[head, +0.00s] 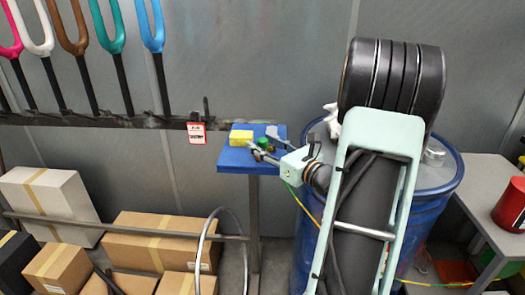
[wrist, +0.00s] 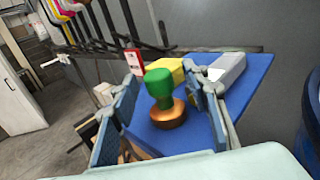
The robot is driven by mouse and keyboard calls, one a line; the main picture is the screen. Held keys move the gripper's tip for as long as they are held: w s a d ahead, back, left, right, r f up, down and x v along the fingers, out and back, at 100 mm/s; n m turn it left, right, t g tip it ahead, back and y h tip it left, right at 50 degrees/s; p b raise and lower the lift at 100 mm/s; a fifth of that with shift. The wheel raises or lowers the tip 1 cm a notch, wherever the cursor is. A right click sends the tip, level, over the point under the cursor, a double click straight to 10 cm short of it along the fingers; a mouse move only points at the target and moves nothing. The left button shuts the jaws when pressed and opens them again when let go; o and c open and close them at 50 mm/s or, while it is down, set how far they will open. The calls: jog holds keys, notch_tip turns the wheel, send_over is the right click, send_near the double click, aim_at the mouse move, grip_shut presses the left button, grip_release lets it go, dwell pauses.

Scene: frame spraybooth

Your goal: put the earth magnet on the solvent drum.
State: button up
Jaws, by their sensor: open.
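The earth magnet, which I take to be the green knob on a round copper-coloured base (wrist: 160,88), stands upright on a small blue table (wrist: 245,82). In the head view only a bit of its green top (head: 262,143) shows beside my gripper (head: 264,151). My gripper (wrist: 165,92) is open, with one finger on each side of the magnet in the wrist view; I cannot tell whether either finger touches it. The solvent drum, a large blue drum (head: 306,245), stands right of the blue table, its top largely hidden by my arm. Its edge shows at the wrist view's right (wrist: 311,125).
A yellow block (head: 241,137) and a grey object (wrist: 227,68) share the blue table with the magnet. A rack of coloured forks (head: 118,50) hangs behind. Cartons (head: 140,240) stand below left. A grey table (head: 490,190) with a red can (head: 511,205) is right of the drum.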

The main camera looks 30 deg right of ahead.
jog(key=shift+w, duration=0.25)
grip_shut()
jog(key=shift+r, duration=0.1)
